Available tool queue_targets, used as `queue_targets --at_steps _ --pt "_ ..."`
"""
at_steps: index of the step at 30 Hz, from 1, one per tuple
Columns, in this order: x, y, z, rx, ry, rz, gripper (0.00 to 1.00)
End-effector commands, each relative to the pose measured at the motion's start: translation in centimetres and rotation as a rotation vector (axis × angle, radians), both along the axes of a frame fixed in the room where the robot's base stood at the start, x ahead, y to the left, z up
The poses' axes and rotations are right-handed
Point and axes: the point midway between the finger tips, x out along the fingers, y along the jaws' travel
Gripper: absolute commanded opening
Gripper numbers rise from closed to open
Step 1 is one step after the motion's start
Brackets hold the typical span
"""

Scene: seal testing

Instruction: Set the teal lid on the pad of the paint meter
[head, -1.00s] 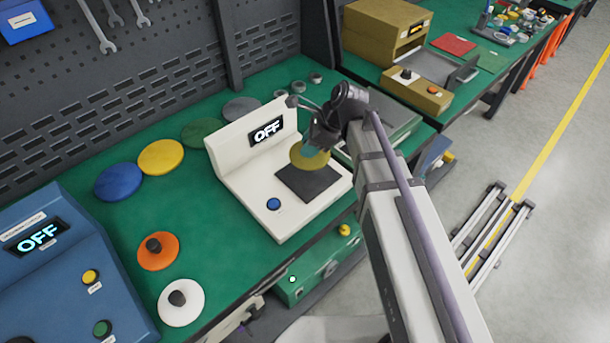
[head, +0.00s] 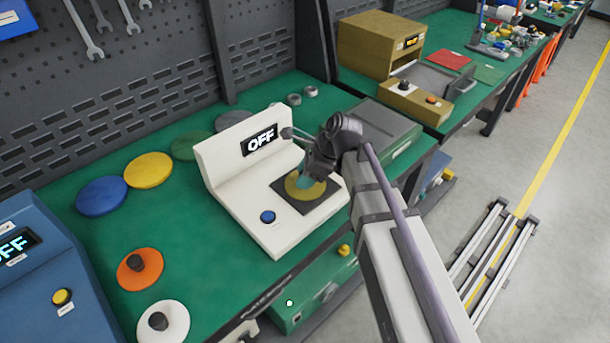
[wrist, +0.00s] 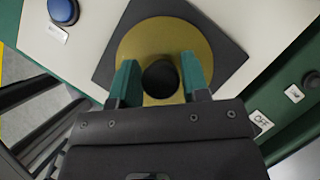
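The lid in my gripper is a round olive-yellow disc (head: 293,190) with a black knob (wrist: 160,78); it does not look teal. My gripper (head: 306,181) has teal fingers, one on each side of the knob in the wrist view, shut on it. The white meter (head: 232,180) has an upright display reading OFF, a blue button (head: 267,217) and a dark square pad (head: 318,203). The disc lies over the pad, inside its outline in the head view, and looks level and at or very near its surface. Contact is hard to confirm. I see no clearly teal lid.
Orange (head: 128,274) and white (head: 173,327) knobbed lids lie on the green bench, left of the meter. Blue (head: 102,196), yellow (head: 148,170) and green (head: 188,146) discs lie behind. A blue machine (head: 40,285) stands at left, a grey-green box (head: 385,125) at right.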

Motion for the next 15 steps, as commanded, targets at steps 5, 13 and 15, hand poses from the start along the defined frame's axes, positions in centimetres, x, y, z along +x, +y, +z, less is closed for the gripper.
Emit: queue_targets --at_steps 5,13,15 --pt "0.0 0.0 0.0 0.0 0.0 0.0 0.58" --pt "0.0 0.0 0.6 0.0 0.0 0.0 0.58" --pt "0.0 -0.4 1.7 0.0 0.0 -0.001 0.58"
